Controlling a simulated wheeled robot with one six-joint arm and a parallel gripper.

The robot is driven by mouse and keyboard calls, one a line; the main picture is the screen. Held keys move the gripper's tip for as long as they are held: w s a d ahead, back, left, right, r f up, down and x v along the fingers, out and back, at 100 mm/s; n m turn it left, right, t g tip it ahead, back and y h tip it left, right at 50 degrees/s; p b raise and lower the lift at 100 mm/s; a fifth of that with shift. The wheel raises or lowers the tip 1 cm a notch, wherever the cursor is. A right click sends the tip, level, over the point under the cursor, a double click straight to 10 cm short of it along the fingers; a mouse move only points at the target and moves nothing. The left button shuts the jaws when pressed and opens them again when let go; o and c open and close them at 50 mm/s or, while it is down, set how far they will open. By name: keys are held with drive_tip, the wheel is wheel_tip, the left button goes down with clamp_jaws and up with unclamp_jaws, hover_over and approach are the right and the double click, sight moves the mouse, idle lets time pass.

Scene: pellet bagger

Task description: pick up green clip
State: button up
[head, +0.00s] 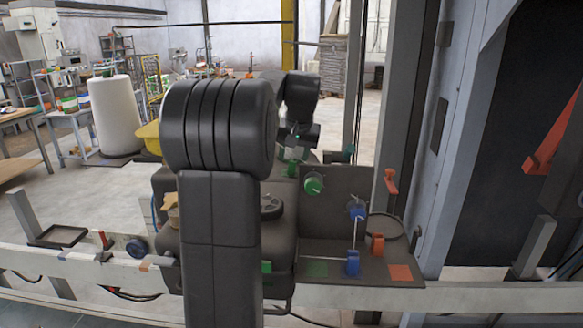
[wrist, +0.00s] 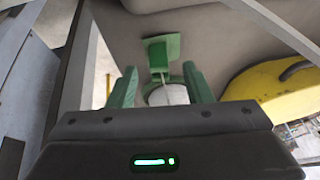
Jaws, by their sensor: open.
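My gripper (wrist: 160,70) shows in the wrist view with its two green fingers apart. A green clip (wrist: 160,50) with a wide flat top and a narrower lower part lies ahead, between the fingertip lines, against a grey surface. A white round part with a green rim (wrist: 168,94) sits between the fingers, nearer the palm. I cannot tell whether anything touches the fingers. In the head view my gripper (head: 292,153) is small and partly hidden behind my arm. I cannot surely pick out the clip there.
A dark shelf (head: 340,276) at right bears a blue clip (head: 352,262), an orange clip (head: 377,244) and green and orange squares. A yellow part (wrist: 285,88) lies right in the wrist view. A grey post (head: 405,120) stands right.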

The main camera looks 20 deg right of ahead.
sight(293, 160)
drive_tip(key=shift+w+d+f, duration=0.2)
drive_tip(key=shift+w+f, duration=0.3)
drive_tip(key=shift+f, duration=0.1)
drive_tip(key=shift+w+d+f, duration=0.2)
drive_tip(key=shift+w+f, duration=0.25)
drive_tip(key=shift+f, duration=0.1)
drive_tip(key=shift+w+a+f, duration=0.1)
drive_tip(key=shift+a+f, duration=0.1)
drive_tip(key=shift+f, duration=0.25)
drive_tip(key=shift+d, duration=0.1)
clamp_jaws()
